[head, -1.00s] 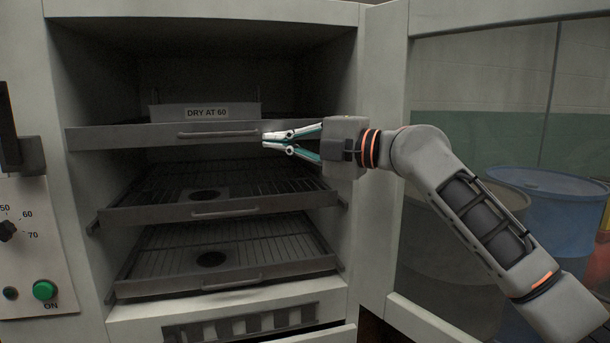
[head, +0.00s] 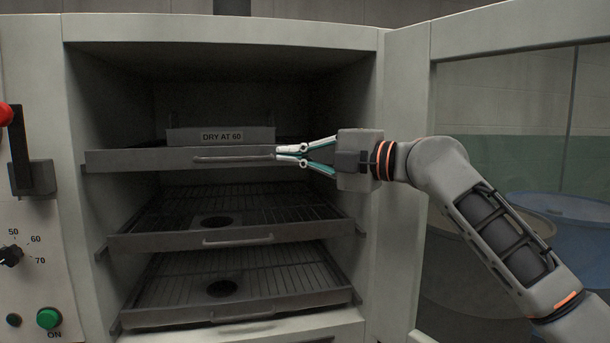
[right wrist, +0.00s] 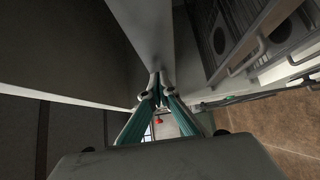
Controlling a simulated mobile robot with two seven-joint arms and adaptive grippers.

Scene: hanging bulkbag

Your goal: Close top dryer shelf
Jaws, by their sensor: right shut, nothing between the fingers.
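The top dryer shelf (head: 140,160) is a grey tray with a bar handle (head: 233,157) on its front, in the open dryer cabinet in the head view. It sticks out a little at the front. A box labelled "DRY AT 60" (head: 221,136) sits on it. My right gripper (head: 290,154) is shut and empty, with its fingertips at the right end of the shelf front, right of the handle. The right wrist view shows the closed fingertips (right wrist: 158,84) against or very close to a grey panel. I cannot tell whether they touch. My left gripper is not in view.
Two lower wire shelves (head: 238,236) (head: 238,312) sit below in the cabinet. The open glass door (head: 405,180) stands at the right, beside my right arm. A control panel with a green button (head: 48,319) is at the left.

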